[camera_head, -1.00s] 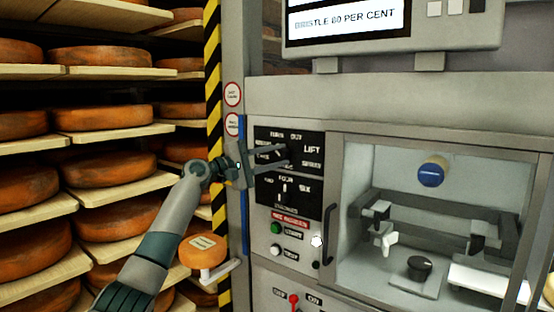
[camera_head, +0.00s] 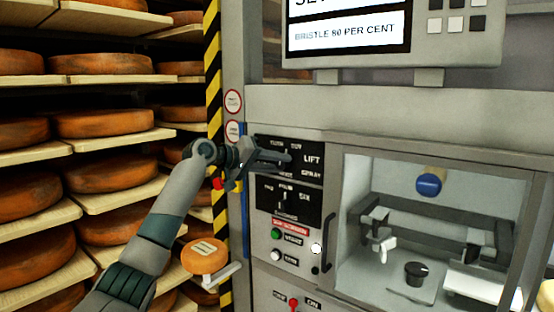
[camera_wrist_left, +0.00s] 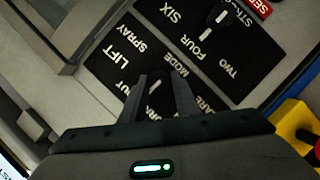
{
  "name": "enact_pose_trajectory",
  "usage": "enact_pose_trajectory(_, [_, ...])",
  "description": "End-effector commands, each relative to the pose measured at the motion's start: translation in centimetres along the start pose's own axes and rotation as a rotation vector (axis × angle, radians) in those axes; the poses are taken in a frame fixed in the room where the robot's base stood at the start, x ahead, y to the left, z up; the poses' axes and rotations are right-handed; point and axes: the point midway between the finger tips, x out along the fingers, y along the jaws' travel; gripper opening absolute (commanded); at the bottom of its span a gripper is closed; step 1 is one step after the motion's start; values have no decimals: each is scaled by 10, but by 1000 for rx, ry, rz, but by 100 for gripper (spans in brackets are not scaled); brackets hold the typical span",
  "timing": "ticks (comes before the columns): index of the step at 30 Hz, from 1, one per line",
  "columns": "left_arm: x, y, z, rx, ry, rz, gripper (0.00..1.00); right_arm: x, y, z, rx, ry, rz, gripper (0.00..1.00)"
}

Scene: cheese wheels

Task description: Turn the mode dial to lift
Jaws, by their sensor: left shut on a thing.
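The mode dial (camera_wrist_left: 156,84) sits on a black panel (camera_head: 262,146) with white words around it, LIFT (camera_head: 312,159) and SPRAY among them. My left gripper (camera_head: 288,158) is at this panel, just left of the word LIFT. In the left wrist view my left gripper (camera_wrist_left: 160,85) has its two fingers on either side of the dial, shut on it. The fingers hide most of the dial, and I cannot tell which word its pointer marks. My right gripper is in neither view.
A second black panel with a smaller dial (camera_head: 283,197) lies just below. Under it are a green button (camera_head: 276,234) and a dark door handle (camera_head: 328,243). A red button on a yellow box (camera_head: 218,183) is close to my left wrist. Cheese shelves (camera_head: 105,135) stand at the left.

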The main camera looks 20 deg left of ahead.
Motion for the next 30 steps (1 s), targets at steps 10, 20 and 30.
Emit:
enact_pose_trajectory(10, [0,3,1,306,-5,-128,6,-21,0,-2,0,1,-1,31])
enact_pose_trajectory(20, [1,4,2,595,-6,-249,6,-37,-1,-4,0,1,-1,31])
enact_pose_trajectory(30, [2,4,4,861,-6,-358,6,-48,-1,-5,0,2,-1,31])
